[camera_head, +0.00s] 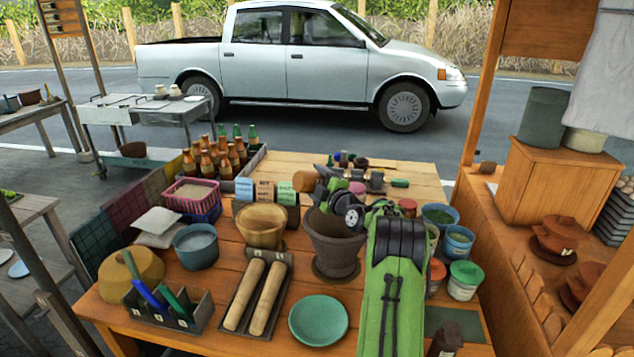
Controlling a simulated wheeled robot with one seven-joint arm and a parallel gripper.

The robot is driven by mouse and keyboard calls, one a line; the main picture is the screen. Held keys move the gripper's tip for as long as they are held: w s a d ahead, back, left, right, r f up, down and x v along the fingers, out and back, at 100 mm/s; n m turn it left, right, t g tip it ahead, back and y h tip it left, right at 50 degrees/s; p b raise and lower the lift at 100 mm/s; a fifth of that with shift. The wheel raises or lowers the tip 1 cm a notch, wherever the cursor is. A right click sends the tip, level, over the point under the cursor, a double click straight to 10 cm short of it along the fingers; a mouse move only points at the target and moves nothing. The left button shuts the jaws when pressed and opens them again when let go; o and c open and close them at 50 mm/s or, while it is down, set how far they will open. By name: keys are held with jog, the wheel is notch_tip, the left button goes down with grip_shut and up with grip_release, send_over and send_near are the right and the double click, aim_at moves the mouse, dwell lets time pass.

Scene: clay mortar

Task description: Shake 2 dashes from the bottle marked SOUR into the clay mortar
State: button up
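The clay mortar (335,247), a dark grey-brown pot on a round foot, stands upright in the middle of the wooden table. Behind it to the left is a row of bottles with a blue label (244,190), a tan label (265,191) and a green label (286,192). The lettering is too small to tell which is marked SOUR. My gripper (322,184) is above the mortar's back rim, at the end of my green arm. A rounded brown thing (304,181) shows beside its tip; I cannot tell whether it is held. The fingers are too small and partly hidden to read.
A wooden bowl (261,228) stands close left of the mortar. A tray with two wooden rollers (257,294) and a teal plate (319,320) lie in front. Lidded tubs (465,280) stand to the right, and a crate of brown bottles (222,160) stands behind left.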

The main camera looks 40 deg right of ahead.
dwell(0.3)
jog(key=b, duration=0.3)
jog(key=shift+d+f, duration=0.1)
jog(key=shift+f, duration=0.25)
jog(key=shift+b, duration=0.7)
jog(key=shift+r+b, duration=0.25)
jog(key=shift+b, duration=0.3)
notch_tip(320, 180, down, 3)
jog(key=n+b, duration=0.4)
jog(key=n, duration=0.2)
jog(key=shift+w+b, duration=0.1)
jog(key=shift+b, duration=0.2)
jog(key=n+b, duration=0.2)
jog(key=b, duration=0.1)
jog(key=shift+s+d+r, duration=0.2)
jog(key=shift+d, duration=0.05)
jog(key=shift+d+r+n+b, duration=0.5)
jog(key=shift+n+b, duration=0.3)
jog(key=shift+n, duration=0.3)
jog(key=shift+s+d+r+n, duration=0.15)
jog(key=shift+r+n, duration=0.1)
jog(key=shift+n, duration=0.15)
